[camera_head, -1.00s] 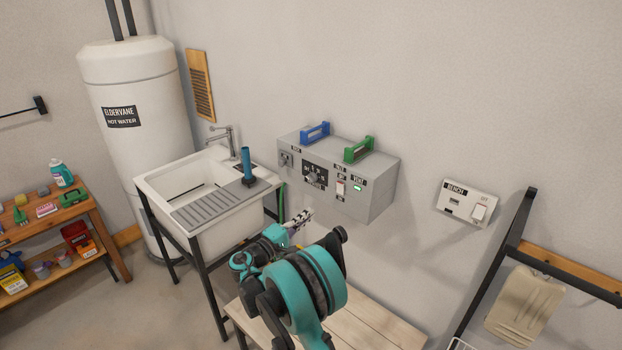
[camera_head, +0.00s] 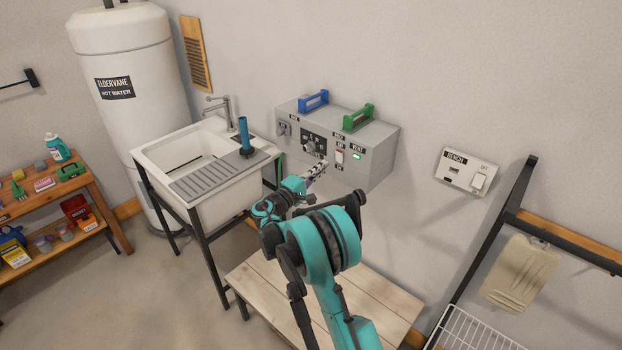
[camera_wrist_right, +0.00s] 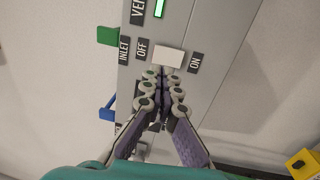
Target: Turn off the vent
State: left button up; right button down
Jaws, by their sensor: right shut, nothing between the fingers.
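A grey wall box (camera_head: 375,178) carries a white rocker switch (camera_head: 339,156) with OFF above it and ON below. A VENT label and a lit green lamp (camera_head: 357,156) are to its right. The wrist view shows the switch (camera_wrist_right: 168,57) between the OFF and ON labels, with the green lamp (camera_wrist_right: 159,8) lit. I cannot tell which way the rocker is tipped. My right gripper (camera_head: 323,164) is shut and empty, in front of the box. In the wrist view its fingertips (camera_wrist_right: 163,76) are right at the switch's edge; contact is unclear. My left gripper is out of view.
Blue (camera_head: 313,101) and green (camera_head: 358,117) handles stand on the box. A dial (camera_head: 308,145) is left of the switch. A sink (camera_head: 205,190) stands left, a wooden bench top (camera_head: 270,290) below. A BENCH switch plate (camera_head: 468,172) is on the wall at right.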

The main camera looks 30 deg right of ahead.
aim_at(337, 154)
jog(key=x, duration=0.4)
jog(key=shift+w+d+b, duration=0.1)
jog(key=shift+d+b, duration=0.25)
jog(key=shift+w+d+r, duration=0.1)
jog(key=shift+d, duration=0.1)
jog(key=shift+w+d+r, duration=0.1)
jog(key=shift+d+r, duration=0.05)
jog(key=shift+d, duration=0.15)
jog(key=shift+a, duration=0.1)
